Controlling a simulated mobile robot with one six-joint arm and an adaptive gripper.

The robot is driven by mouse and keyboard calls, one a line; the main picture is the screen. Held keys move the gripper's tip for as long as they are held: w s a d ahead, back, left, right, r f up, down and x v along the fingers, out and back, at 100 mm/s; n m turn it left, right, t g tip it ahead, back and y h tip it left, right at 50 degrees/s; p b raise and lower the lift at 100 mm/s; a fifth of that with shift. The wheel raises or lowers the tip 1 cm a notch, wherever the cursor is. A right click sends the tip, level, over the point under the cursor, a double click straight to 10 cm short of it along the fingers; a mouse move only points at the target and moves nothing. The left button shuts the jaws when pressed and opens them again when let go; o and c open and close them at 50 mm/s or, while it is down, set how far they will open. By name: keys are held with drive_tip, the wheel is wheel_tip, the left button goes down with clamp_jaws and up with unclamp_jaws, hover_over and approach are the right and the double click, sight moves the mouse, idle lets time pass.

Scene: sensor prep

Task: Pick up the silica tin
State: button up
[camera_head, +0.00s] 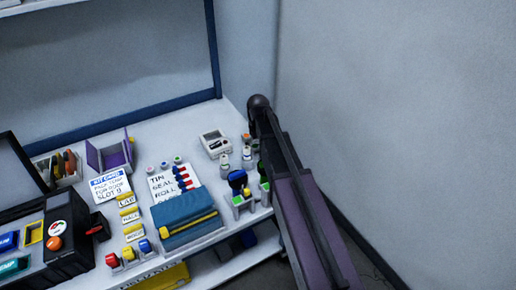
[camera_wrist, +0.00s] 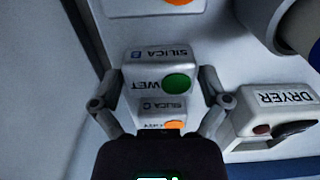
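A white tin marked SILICA B and WET, with a green dot (camera_wrist: 158,78), is between my gripper's (camera_wrist: 160,76) two fingertips in the wrist view. The fingertips lie close against its left and right sides, and the gripper looks shut on it. A second tin marked SILICA C, with an orange dot (camera_wrist: 162,113), shows smaller, below it in the picture and between the finger links. In the head view my arm hides the gripper and any tin held there.
A box marked DRYER (camera_wrist: 285,115) is to the right of the fingers. In the head view the shelf holds a white device (camera_head: 214,144), small bottles (camera_head: 246,158), a blue pouch (camera_head: 185,216) and a purple holder (camera_head: 110,155). A wall (camera_head: 400,100) stands at the right.

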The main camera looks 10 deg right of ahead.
drive_tip(key=c, duration=0.5)
drive_tip(key=shift+r, duration=0.1)
wheel_tip(320, 180, up, 10)
drive_tip(key=p, duration=1)
idle(0.6)
wheel_tip(320, 180, up, 38)
drive_tip(key=p, duration=3.8)
hover_over(258, 145)
drive_tip(key=shift+f, duration=0.2)
drive_tip(key=shift+d, duration=0.1)
